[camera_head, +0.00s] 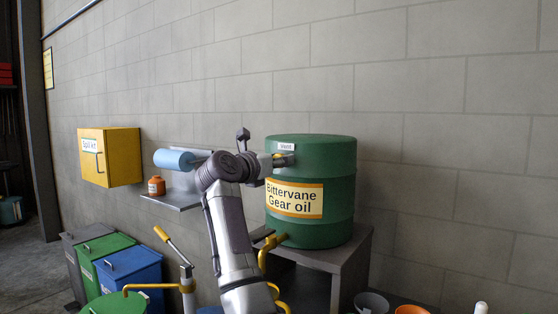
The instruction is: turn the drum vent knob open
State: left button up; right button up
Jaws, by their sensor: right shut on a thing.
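The green drum (338,190) stands on a grey stand, with a yellow "Bittervane Gear oil" label (294,199) on its front. A small white vent label (286,146) is near its top edge. My right gripper (284,159) is at the upper left front of the drum, just below the vent label, and is shut on the vent knob. The knob is hidden by the gripper, so its turned position cannot be told. My left gripper is not in view.
A blue roll (174,160) and an orange jar (156,186) are by a wall shelf (177,203) on the left. A yellow spill kit box (121,158) hangs on the wall. Bins and a yellow-handled pump (186,275) stand below. The wall right of the drum is clear.

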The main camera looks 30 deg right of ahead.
jog(key=n+p, duration=0.3)
jog(key=n, duration=0.1)
jog(key=shift+w+n, duration=0.1)
jog(key=shift+n, duration=0.3)
jog(key=n+p, duration=0.3)
jog(key=n, duration=0.1)
jog(key=shift+a+r+n, duration=0.1)
jog(key=shift+n, duration=0.2)
jog(key=n+p, duration=0.6)
jog(key=shift+w, duration=0.1)
jog(key=shift+f+n+p, duration=0.2)
jog(key=shift+n+p, duration=0.8)
jog(key=shift+p, duration=0.05)
jog(key=shift+f+n, duration=0.1)
jog(key=shift+n, duration=0.2)
jog(key=shift+p, duration=0.3)
jog(key=o, duration=1.1)
jog(key=shift+o, duration=0.2)
